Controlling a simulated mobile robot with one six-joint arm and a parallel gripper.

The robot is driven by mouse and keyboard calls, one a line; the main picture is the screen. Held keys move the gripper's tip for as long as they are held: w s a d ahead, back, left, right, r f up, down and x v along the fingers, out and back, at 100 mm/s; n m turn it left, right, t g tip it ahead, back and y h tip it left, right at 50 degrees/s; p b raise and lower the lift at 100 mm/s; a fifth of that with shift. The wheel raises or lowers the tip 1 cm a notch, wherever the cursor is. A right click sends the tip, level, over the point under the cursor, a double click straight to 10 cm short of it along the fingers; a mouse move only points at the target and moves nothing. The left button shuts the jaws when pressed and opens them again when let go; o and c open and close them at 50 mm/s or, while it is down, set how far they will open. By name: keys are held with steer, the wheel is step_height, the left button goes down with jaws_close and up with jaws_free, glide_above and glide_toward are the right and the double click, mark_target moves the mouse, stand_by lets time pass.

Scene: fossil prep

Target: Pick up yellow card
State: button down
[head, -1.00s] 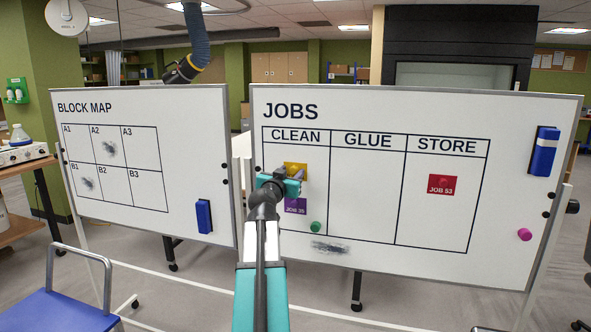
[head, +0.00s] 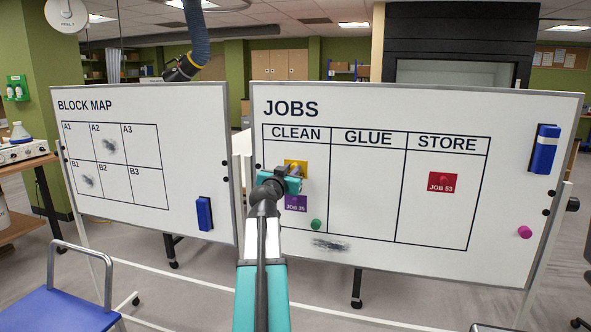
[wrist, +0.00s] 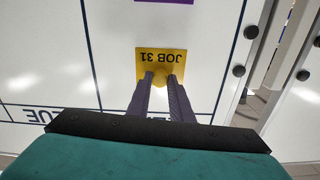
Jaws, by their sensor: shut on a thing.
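The yellow card (head: 300,164) is in the CLEAN column of the JOBS whiteboard (head: 365,190), partly hidden behind my gripper in the head view. In the wrist view the yellow card (wrist: 150,60) reads JOB 31, upside down, with a round yellow magnet (wrist: 160,78) on it. My gripper (wrist: 160,82) has its two fingers on either side of this magnet and is shut on it. The card looks flat against the board; I cannot tell whether it touches. In the head view my gripper (head: 289,174) covers the card's lower left.
A purple card JOB 35 (head: 296,204) is just below the yellow card. A green magnet (head: 316,224) and a dark smudge (head: 331,244) are lower down. A red card JOB 53 (head: 443,182) is in the STORE column. The BLOCK MAP board (head: 190,150) stands to the left.

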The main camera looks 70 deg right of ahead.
stand_by(0.3)
steer(key=shift+a+r+b, duration=0.3)
steer(key=shift+a+b, duration=0.05)
steer(key=shift+a, duration=0.05)
step_height(320, 180, up, 11)
steer(key=shift+f+b, duration=0.15)
steer(key=shift+b, duration=0.4)
steer(key=s+a+b, duration=0.1)
steer(key=a+b, duration=0.2)
steer(key=a, duration=1.6)
steer(key=shift+s, duration=0.1)
